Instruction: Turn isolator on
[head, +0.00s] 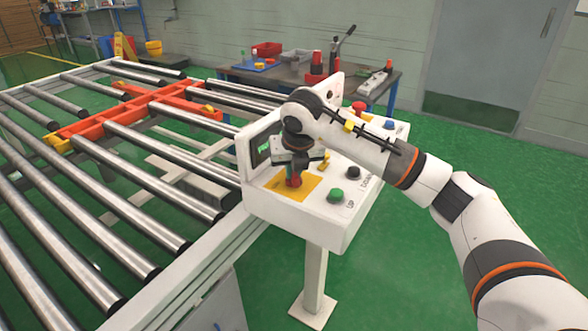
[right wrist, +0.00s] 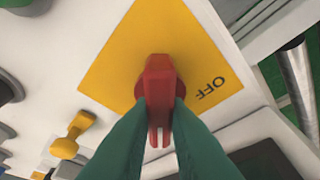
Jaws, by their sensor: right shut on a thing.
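The isolator is a red rotary handle (right wrist: 159,95) on a yellow square plate (right wrist: 130,60), with the word OFF (right wrist: 210,87) printed near one edge in the right wrist view. In the head view the red isolator (head: 293,180) sits at the left of the white control box (head: 330,225). My right gripper (head: 292,165) is above the plate, and its green fingers (right wrist: 158,125) are shut on the red handle, one on each side. The handle's lower part is partly hidden by the fingers. My left gripper is not in view.
The box also carries a green button (head: 335,195), a black button (head: 353,173), a yellow switch (head: 325,158) and a red button (head: 359,107). A roller conveyor (head: 120,180) with an orange frame (head: 150,107) lies to the left. A workbench (head: 300,75) stands behind.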

